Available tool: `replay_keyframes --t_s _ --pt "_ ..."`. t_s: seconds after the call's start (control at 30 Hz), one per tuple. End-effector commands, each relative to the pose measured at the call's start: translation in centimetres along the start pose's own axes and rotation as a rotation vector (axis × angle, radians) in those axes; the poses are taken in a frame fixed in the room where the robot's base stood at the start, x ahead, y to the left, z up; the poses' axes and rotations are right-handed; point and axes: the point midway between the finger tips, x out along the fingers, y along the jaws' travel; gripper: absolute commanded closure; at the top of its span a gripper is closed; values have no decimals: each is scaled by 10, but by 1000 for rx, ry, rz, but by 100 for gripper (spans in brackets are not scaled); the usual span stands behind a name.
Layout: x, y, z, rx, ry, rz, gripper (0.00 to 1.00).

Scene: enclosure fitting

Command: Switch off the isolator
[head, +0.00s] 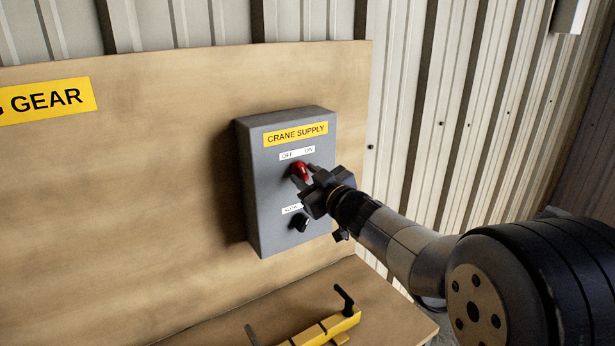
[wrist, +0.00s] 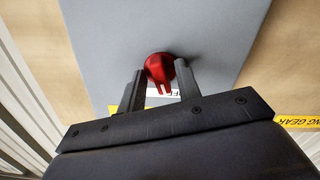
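The isolator is a red rotary handle (head: 301,170) on the front of a grey box labelled CRANE SUPPLY (head: 262,190), just under a white OFF / ON label (head: 297,153). In the wrist view the red handle (wrist: 160,70) lies just beyond and between the fingertips. My gripper (head: 306,181) is at the front of the box, its fingers apart on either side of the handle. In the wrist view my gripper (wrist: 160,82) is open, with a gap between each finger and the handle. The fingers partly hide the handle's setting in the head view.
A black knob (head: 300,222) with a partly hidden white label sits lower on the box. A wooden ledge (head: 385,310) below holds a yellow bar with black levers (head: 325,328). A yellow GEAR sign (head: 48,98) is on the wooden board at left.

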Motion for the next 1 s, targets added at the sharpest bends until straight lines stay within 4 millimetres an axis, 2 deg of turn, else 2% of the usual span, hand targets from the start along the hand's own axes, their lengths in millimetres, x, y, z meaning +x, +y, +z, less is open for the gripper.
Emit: replay_keyframes --t_s 0.03,0.4,0.57,0.8,1.0 --pt "0 0 0 0 0 0 72" --pt "0 0 0 0 0 0 100" --pt "0 0 0 -10 1 0 100" --pt "0 0 0 -162 3 0 100" --pt "0 0 -1 -186 2 0 100"
